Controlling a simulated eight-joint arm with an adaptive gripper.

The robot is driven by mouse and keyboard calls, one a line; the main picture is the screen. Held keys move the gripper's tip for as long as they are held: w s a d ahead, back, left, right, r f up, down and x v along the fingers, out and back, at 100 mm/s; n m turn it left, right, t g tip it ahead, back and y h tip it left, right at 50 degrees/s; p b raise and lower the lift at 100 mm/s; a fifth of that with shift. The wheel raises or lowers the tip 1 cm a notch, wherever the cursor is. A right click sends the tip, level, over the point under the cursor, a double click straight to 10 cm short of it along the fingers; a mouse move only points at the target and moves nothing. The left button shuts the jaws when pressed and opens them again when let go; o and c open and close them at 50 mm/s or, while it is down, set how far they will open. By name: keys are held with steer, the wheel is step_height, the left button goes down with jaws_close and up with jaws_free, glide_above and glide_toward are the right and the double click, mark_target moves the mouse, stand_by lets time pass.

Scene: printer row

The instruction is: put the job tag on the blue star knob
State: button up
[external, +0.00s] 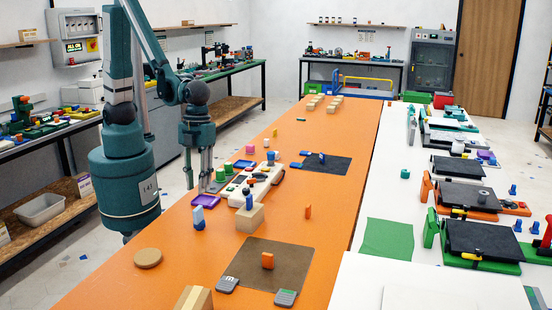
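My gripper (198,184) hangs point-down above the left edge of the orange table, left of a pale control panel (262,180). Its two fingers look apart, with nothing visible between them.
A purple tray (206,200) and a blue-and-white piece (198,218) sit near the gripper. Green knobs (220,174) stand by the panel. A round wooden disc (148,258) lies at the front left. Printers (483,238) line the white table at right. Mid-table orange surface is partly clear.

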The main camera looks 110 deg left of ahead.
steer(key=shift+a+r, duration=0.15)
steer(key=shift+r, duration=0.55)
steer(key=shift+a+r, duration=0.1)
steer(key=shift+r, duration=0.6)
steer(key=shift+r, duration=0.1)
steer(key=s+a+r+n+t+y, duration=0.1)
steer(key=s+a+r+n+t, duration=0.2)
steer(key=a+r+n, duration=0.6)
steer(key=s+a+r+n+t, duration=0.4)
steer(key=s+a+r+n, duration=0.2)
steer(key=a+r+n, duration=0.3)
steer(key=shift+a+y, duration=0.4)
steer(key=shift+a, duration=0.7)
